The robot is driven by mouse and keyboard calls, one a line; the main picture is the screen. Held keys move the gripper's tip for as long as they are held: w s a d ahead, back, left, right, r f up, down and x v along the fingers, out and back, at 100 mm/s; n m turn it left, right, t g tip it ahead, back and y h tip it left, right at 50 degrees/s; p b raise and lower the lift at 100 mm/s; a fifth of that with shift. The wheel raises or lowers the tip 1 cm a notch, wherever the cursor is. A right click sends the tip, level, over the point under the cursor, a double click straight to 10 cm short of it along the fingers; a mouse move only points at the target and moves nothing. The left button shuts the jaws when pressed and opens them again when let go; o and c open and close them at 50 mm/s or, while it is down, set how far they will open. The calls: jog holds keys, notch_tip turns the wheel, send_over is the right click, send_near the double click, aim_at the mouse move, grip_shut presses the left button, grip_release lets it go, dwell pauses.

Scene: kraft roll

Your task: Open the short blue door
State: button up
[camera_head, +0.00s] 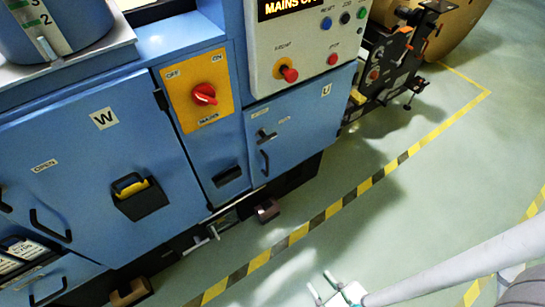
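The short blue door (308,122), marked U, is on the right of the blue machine below the grey control panel. It looks closed and flush with the cabinet. Near its left edge are a dark bar handle (265,162) and a small metal latch (267,136) above it. My gripper (322,285) is at the bottom of the picture, over the floor, well below and apart from the door. Its two pale fingertips are spread, with nothing visible between them.
A taller blue door (85,165) marked W is to the left. Between the doors is a yellow plate with a red mains switch (204,94). A brown foot block (267,211) is below the short door. Yellow-black floor tape (335,208) crosses otherwise clear floor.

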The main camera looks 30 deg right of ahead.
jog(key=w+d+f+h, duration=0.1)
jog(key=w+d+f, duration=0.1)
jog(key=w+f, duration=0.75)
jog(key=m+t+h, duration=0.2)
send_near(267, 163)
jog(key=f, duration=0.1)
jog(key=x, duration=1)
jog(key=shift+w+d, duration=0.15)
jog(key=shift+w, duration=0.1)
grip_shut()
